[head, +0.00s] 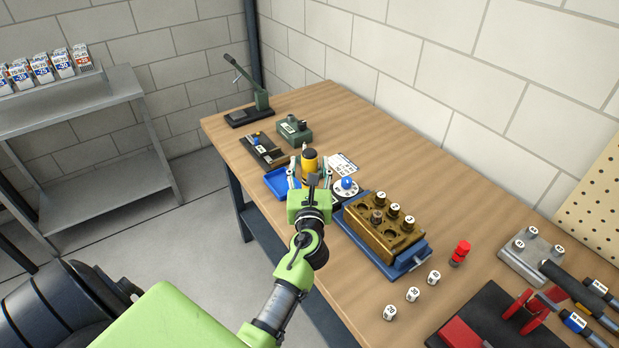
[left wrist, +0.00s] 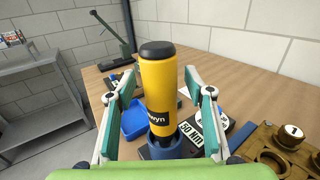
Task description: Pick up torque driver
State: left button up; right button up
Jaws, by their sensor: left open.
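The torque driver appears to be the upright yellow tool with a black cap (head: 309,160), standing on the bench. In the left wrist view the yellow driver (left wrist: 159,85) has a dark label ending in "wyn", and its lower end sits in a blue round holder (left wrist: 165,146). My left gripper (head: 308,176) is open at the driver. In the left wrist view the left gripper's fingers (left wrist: 160,90) stand on either side of the yellow body, with visible gaps. My right gripper is in neither view.
A blue tray (head: 277,182) lies left of the driver. A white dial with a blue knob (head: 346,188) lies right. A brown block with numbered pegs (head: 378,240) stands nearer, on a blue base. A green lever press (head: 258,100) is at the far end. The wall is behind.

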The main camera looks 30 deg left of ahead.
pick_arm(q)
jog(key=c, duration=1.3)
jog(key=shift+r, duration=0.1)
jog(key=shift+r, duration=0.3)
notch_tip(320, 180, up, 8)
jog(key=shift+r+p, duration=0.25)
jog(key=shift+p, duration=1)
jog(key=shift+r, duration=0.45)
